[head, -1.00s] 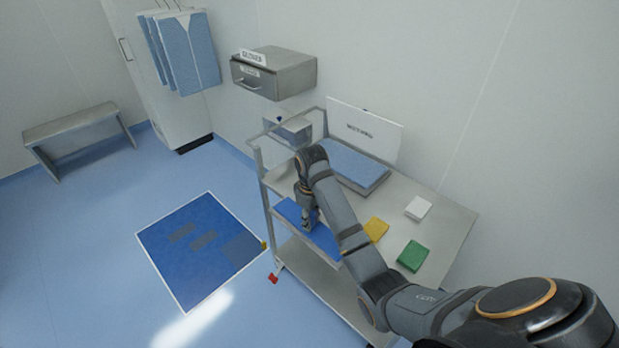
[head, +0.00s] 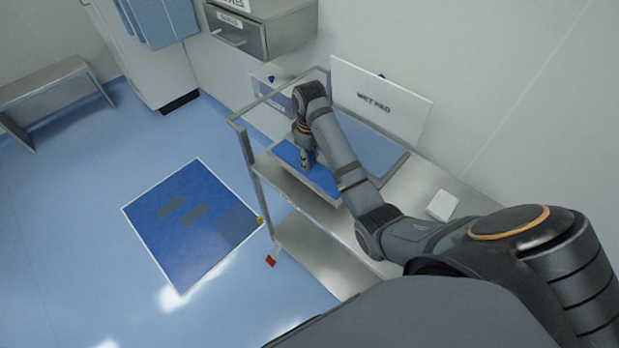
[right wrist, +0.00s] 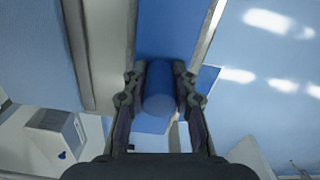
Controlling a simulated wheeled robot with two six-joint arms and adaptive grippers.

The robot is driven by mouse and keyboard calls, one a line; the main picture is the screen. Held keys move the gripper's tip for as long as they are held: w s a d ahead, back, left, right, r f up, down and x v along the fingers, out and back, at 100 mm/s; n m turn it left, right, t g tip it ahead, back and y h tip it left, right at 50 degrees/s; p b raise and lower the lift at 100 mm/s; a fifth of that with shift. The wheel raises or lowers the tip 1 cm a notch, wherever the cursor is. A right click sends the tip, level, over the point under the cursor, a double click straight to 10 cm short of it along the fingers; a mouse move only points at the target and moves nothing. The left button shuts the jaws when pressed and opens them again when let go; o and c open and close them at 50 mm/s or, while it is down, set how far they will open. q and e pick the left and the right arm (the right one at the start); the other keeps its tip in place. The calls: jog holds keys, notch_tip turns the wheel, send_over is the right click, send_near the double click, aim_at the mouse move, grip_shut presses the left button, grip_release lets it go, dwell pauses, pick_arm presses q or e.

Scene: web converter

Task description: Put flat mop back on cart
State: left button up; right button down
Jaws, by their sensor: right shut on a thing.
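The flat mop (head: 325,181) is a blue flat plate with a short blue grip. My right gripper (head: 306,162) is shut on that grip, which shows as a blue cylinder (right wrist: 159,92) between the fingers in the right wrist view. The mop lies flat at the front left of the metal cart (head: 249,148), beside the grey tray with the light blue pad (head: 376,143). I cannot tell whether it touches the cart top or hangs just above it. My forearm hides part of the mop and tray. My left gripper is not in view.
A white sign reading WET PAD (head: 400,100) stands behind the tray. A white block (head: 442,205) lies on the cart's right part. A metal drawer box (head: 255,35) hangs on the wall. A blue mat (head: 185,250) lies on the floor, left of the cart.

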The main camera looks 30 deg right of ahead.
jog(key=f, duration=0.3)
jog(key=shift+w+d+f+p, duration=0.1)
jog(key=shift+w+f+p, duration=0.1)
jog(key=shift+w+p, duration=0.15)
jog(key=shift+s+f, duration=0.2)
jog(key=shift+f, duration=0.9)
jog(key=shift+w+f, duration=0.1)
jog(key=shift+f, duration=0.25)
jog(key=c, duration=1.3)
grip_release()
jog(key=shift+f, duration=0.1)
jog(key=shift+o, duration=1.2)
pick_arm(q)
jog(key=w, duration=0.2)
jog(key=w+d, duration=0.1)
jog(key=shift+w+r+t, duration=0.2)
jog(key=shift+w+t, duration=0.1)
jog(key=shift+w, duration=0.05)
